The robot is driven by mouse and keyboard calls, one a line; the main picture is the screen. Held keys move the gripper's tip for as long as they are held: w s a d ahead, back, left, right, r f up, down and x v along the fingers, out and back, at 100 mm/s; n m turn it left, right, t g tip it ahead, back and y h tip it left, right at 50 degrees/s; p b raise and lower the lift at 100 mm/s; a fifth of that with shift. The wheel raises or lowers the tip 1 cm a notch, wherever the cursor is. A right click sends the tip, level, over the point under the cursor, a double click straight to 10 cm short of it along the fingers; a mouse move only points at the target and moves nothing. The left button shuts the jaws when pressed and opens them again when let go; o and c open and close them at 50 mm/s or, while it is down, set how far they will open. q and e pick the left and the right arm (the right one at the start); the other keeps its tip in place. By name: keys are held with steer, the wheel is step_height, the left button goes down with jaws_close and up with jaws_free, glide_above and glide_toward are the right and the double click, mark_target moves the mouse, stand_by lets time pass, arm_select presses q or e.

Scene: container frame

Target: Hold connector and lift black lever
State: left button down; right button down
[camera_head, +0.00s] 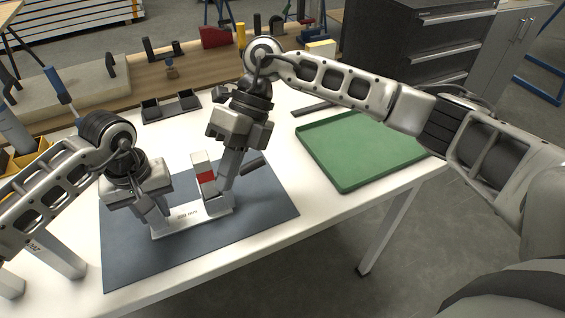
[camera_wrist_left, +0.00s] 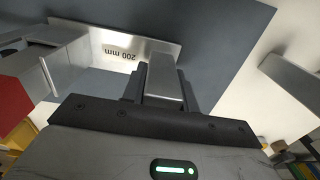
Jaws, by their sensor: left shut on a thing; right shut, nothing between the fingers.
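The connector has a pale metal plate (camera_head: 192,212) marked "200 mm" lying on the blue-grey mat, with an upright white and red block (camera_head: 204,173) at its right part. My left gripper (camera_head: 160,218) points down and is shut on the left end of the connector. In the left wrist view the marked plate (camera_wrist_left: 128,50) lies at the fingers (camera_wrist_left: 163,80). My right gripper (camera_head: 217,192) is shut and empty, its fingertips low beside the red and white block. A dark bar, seemingly the black lever (camera_head: 252,165), sticks out right of these fingers; its inner end is hidden.
The blue-grey mat (camera_head: 250,215) lies on the white table. A green tray (camera_head: 345,180) stands at the right, and a black holder (camera_head: 170,106) at the back left. The mat's front right part is clear.

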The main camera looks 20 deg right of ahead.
steer(key=s+d+f+t+y, duration=0.1)
steer(key=d+f+t+y, duration=0.1)
steer(key=d, duration=0.9)
steer(key=s+d+f+t+y, duration=0.1)
steer(key=d+t+y, duration=0.3)
steer(key=d, duration=0.6)
steer(key=shift+d+f+t, duration=0.4)
steer(key=shift+f+t, duration=0.2)
steer(key=shift+a+y, duration=0.1)
steer(key=shift+y, duration=0.2)
steer(key=x, duration=1)
steer(key=shift+a+f, duration=0.1)
steer(key=shift+a, duration=0.05)
steer(key=shift+w+a+r, duration=0.1)
steer(key=shift+w+r, duration=0.25)
steer(key=shift+w, duration=0.25)
steer(key=shift+w+a+r, duration=0.1)
steer(key=shift+w+r, duration=0.3)
steer(key=shift+w, duration=0.2)
steer(key=shift+w+a+r, duration=0.15)
steer(key=shift+w+r, duration=0.1)
steer(key=shift+w, duration=0.2)
steer(key=shift+r, duration=0.1)
steer(key=shift+a+r+h, duration=0.1)
steer(key=shift+r+h, duration=0.4)
steer(key=shift+h, duration=0.2)
